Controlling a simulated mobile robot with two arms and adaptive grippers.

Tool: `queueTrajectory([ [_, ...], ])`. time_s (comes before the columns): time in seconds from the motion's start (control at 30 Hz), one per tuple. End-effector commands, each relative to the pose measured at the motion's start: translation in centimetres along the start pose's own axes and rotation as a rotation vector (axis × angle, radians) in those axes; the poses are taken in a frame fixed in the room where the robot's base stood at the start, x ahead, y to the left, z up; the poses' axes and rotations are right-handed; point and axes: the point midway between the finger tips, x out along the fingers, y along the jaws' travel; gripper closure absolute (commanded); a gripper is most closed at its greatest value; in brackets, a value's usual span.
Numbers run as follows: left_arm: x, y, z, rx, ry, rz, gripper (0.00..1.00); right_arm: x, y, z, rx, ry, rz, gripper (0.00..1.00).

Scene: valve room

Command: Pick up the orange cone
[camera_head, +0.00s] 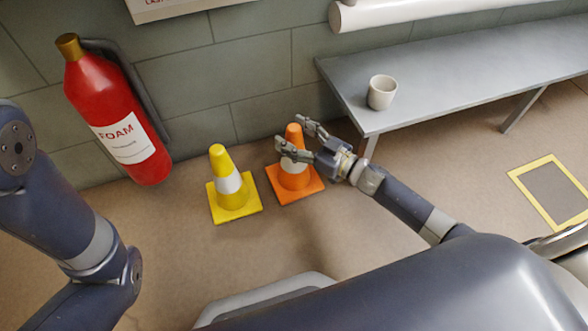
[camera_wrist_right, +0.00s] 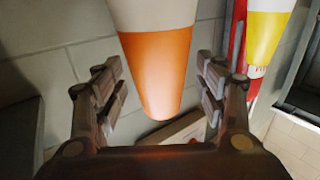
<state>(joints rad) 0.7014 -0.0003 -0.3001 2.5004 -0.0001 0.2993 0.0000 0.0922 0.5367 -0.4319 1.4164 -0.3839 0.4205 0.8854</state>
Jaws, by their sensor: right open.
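The orange cone (camera_head: 296,179), with a white band, stands upright on the floor near the wall. My right gripper (camera_head: 294,134) is open at the cone's upper part, with one finger passing in front of it in the head view. In the right wrist view the orange cone (camera_wrist_right: 160,75) hangs inverted in the picture, between the two spread fingers of the right gripper (camera_wrist_right: 163,88). A gap shows on each side, and nothing is gripped. My left arm is at the left of the head view, but its gripper is out of the picture.
A yellow cone (camera_head: 232,189) stands close to the left of the orange one. A red fire extinguisher (camera_head: 112,120) is on the wall at the left. A grey bench (camera_head: 450,85) bearing a white cup (camera_head: 382,92) is at the right. The floor before the cones is clear.

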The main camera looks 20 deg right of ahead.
Motion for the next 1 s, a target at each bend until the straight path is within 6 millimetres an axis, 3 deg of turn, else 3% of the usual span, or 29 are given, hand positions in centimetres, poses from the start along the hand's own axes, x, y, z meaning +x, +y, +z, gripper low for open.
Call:
queueTrajectory([
  [0.2, 0.1, 0.0, 0.0, 0.000, 0.000, 0.000, 0.82, 0.1, 0.0, -0.1, 0.000, 0.000, 0.000, 0.37],
  [0.4, 0.1, 0.0, 0.0, 0.000, 0.001, 0.001, 0.82, 0.0, 0.0, -0.1, 0.000, 0.000, 0.000, 0.83],
  [0.5, 0.1, 0.0, 0.0, 0.000, 0.001, 0.001, 0.82, 0.0, 0.0, -0.1, 0.000, 0.000, 0.000, 1.00],
  [0.83, 0.2, 0.0, 0.1, 0.000, 0.001, 0.001, 0.82, 0.1, 0.0, -0.5, -0.001, 0.003, 0.000, 1.00],
  [1.0, 1.1, -0.2, 0.4, -0.001, 0.001, 0.001, 0.82, 0.1, 0.0, -1.6, -0.002, 0.004, 0.000, 1.00],
])
